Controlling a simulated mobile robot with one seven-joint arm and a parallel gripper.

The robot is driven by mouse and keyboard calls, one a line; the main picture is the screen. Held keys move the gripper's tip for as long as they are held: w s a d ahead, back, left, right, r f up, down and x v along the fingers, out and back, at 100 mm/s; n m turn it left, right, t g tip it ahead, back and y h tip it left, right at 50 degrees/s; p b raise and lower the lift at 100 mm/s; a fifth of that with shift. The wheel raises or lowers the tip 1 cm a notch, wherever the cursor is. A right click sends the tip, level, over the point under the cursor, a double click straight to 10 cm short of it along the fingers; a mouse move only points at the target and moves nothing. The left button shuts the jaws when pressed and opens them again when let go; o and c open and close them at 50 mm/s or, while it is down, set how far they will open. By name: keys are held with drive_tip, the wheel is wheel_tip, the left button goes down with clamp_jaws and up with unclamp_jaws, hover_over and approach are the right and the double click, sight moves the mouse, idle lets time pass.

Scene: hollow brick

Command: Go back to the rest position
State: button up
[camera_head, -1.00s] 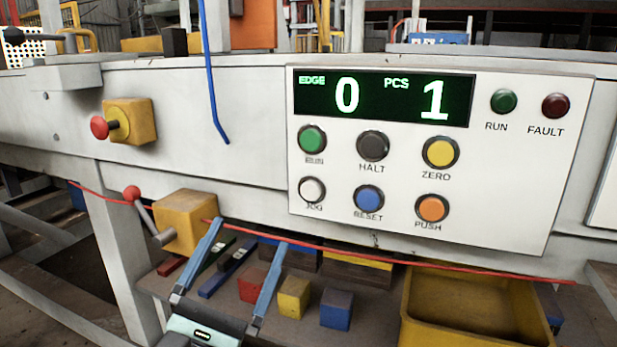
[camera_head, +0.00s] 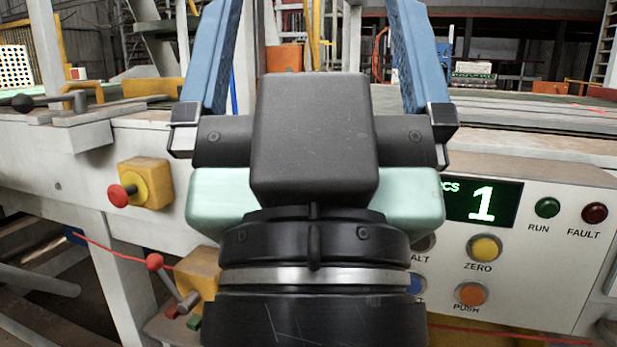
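My gripper (camera_head: 314,30) is raised close in front of the camera and fills the middle of the view. Its two blue fingers point up and stand wide apart, with nothing seen between them. Their tips run past the top edge of the picture.
A red knob on a yellow box (camera_head: 147,185) is fixed to the grey machine front at left. A red-balled lever (camera_head: 160,268) sits below it on another yellow box. A grey lever (camera_head: 50,102) lies on the ledge. Yellow and orange buttons show right of my gripper.

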wheel_tip(320, 180, up, 37)
drive_tip(key=p, duration=3.5)
drive_tip(key=shift+w, duration=0.1)
